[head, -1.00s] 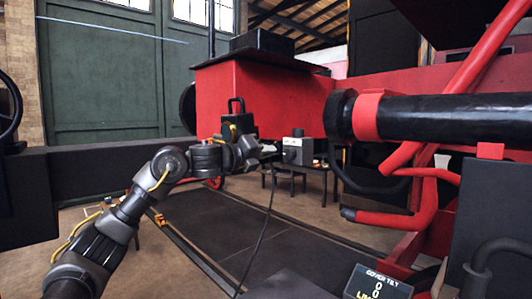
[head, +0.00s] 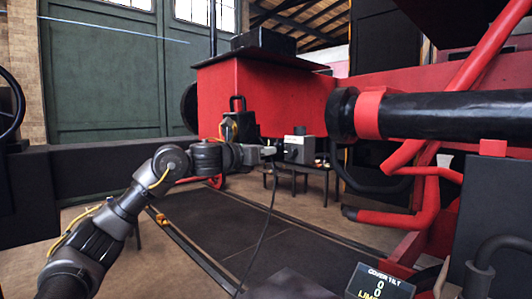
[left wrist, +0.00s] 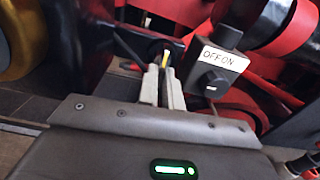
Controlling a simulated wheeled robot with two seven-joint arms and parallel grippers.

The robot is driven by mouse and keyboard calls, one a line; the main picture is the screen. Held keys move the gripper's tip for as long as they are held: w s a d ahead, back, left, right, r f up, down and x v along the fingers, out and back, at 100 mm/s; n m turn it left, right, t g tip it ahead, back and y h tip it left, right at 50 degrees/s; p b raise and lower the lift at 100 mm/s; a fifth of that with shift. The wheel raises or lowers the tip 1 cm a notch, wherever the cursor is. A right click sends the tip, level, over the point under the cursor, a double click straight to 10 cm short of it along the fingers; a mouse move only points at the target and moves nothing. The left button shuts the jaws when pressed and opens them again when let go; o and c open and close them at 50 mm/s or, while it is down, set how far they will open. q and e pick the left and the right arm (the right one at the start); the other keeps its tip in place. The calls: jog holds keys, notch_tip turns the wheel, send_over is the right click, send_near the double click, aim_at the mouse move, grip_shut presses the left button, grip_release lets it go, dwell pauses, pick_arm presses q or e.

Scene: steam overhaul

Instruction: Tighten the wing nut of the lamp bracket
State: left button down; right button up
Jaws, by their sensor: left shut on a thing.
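The black lamp (head: 238,127) with a handle and an amber ring stands on the dark beam in front of the red box. In the left wrist view its dark body and gold ring (left wrist: 20,38) fill the upper left. My left gripper (head: 268,151) is right beside the lamp, on its right. Its fingers (left wrist: 163,82) are nearly together on a small part with a yellow mark, which I take to be the wing nut (left wrist: 166,57). The fingers hide most of the nut, so its thread and seating cannot be seen. My right gripper is out of view.
A grey box (head: 298,148) is close right of the gripper; the left wrist view shows an OFF/ON plate (left wrist: 222,58) and black knob. A thin cable (head: 268,215) hangs below. A black cylinder (head: 450,115) and red pipes fill the right.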

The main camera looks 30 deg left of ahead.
pick_arm(q)
jog(key=shift+f+m, duration=0.1)
jog(key=shift+m, duration=0.2)
dwell(0.4)
jog(key=c, duration=1.6)
grip_release()
jog(key=shift+o, duration=0.2)
jog(key=b+v, duration=0.3)
jog(key=v, duration=0.7)
jog(key=shift+s+a, duration=0.25)
jog(key=shift+s, duration=0.1)
